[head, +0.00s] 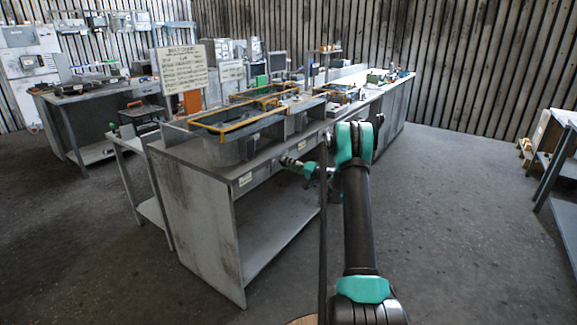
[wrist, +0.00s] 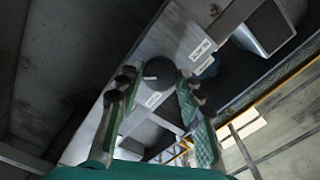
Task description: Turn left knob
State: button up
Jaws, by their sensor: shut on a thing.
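A dark round knob (wrist: 160,68) sits on the grey front panel of the bench in the wrist view. My gripper (wrist: 156,82) has its green-backed fingers on either side of the knob and is shut on it. In the head view my gripper (head: 287,162) reaches the front edge of the bench (head: 200,190), and the knob there is hidden by the gripper.
White labels (wrist: 201,50) are on the panel near the knob. A sign board (head: 182,70) stands behind. A lower shelf (head: 270,230) lies under the bench. The floor to the right (head: 460,220) is clear.

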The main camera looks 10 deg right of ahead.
jog(key=shift+f, duration=0.1)
jog(key=o, duration=1.2)
jog(key=shift+c, duration=0.2)
jog(key=v, duration=1.2)
jog(key=shift+s, duration=0.1)
